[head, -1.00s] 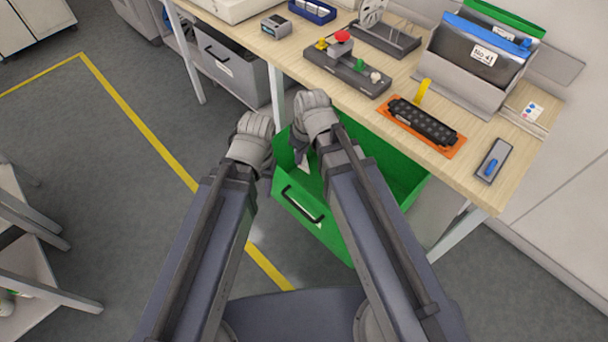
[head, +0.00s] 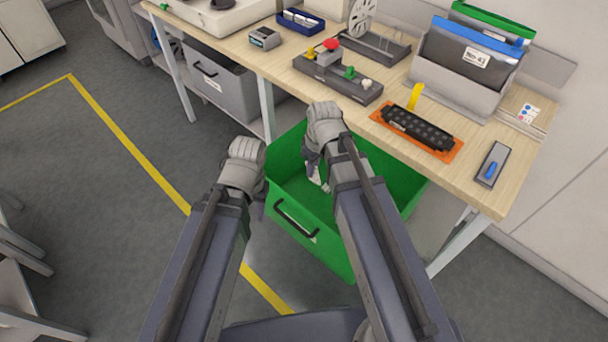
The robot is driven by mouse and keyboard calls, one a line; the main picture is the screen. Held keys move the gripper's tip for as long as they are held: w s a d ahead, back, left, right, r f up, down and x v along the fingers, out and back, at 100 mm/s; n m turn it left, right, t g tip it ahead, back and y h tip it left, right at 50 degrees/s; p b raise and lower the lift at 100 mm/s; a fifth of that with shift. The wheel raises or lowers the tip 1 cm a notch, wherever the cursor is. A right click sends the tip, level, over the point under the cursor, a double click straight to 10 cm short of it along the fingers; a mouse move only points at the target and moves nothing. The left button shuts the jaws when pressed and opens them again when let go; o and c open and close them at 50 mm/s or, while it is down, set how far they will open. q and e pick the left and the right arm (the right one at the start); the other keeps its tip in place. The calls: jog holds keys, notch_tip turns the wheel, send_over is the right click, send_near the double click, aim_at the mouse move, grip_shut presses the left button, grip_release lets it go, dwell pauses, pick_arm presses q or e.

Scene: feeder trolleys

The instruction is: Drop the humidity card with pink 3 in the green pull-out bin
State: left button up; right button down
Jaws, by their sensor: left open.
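The green pull-out bin (head: 345,250) stands open below the front edge of the worktable, its black handle facing me. My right gripper (head: 314,166) points down over the bin's opening. A small white card-like piece (head: 318,181) shows at or just below its fingertips. No print on it is readable, and I cannot tell whether it is held or loose. My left gripper (head: 260,205) is open and points down by the bin's left edge. A white card with coloured dots (head: 529,113) stands at the table's right end; no number is readable on it.
The worktable (head: 470,193) carries a button box (head: 340,83), an orange tray with a black strip (head: 417,130), a folder holder (head: 455,88) and a grey block with a blue piece (head: 492,165). A grey drawer (head: 220,85) is under the table.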

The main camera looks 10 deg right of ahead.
jog(key=w+d+f+b, duration=0.1)
jog(key=d+f+b, duration=0.1)
jog(key=f+b, duration=0.4)
jog(key=w+d+f+b, duration=0.2)
jog(key=f+b, duration=0.3)
jog(key=f, duration=0.1)
jog(key=shift+w+d+b, duration=0.2)
jog(key=shift+d+b, duration=0.05)
jog(key=shift+b, duration=0.1)
jog(key=c, duration=1)
grip_release()
jog(key=shift+o, duration=0.2)
notch_tip(320, 180, up, 8)
jog(key=p, duration=0.8)
jog(key=shift+s+d, duration=0.3)
jog(key=shift+s, duration=0.1)
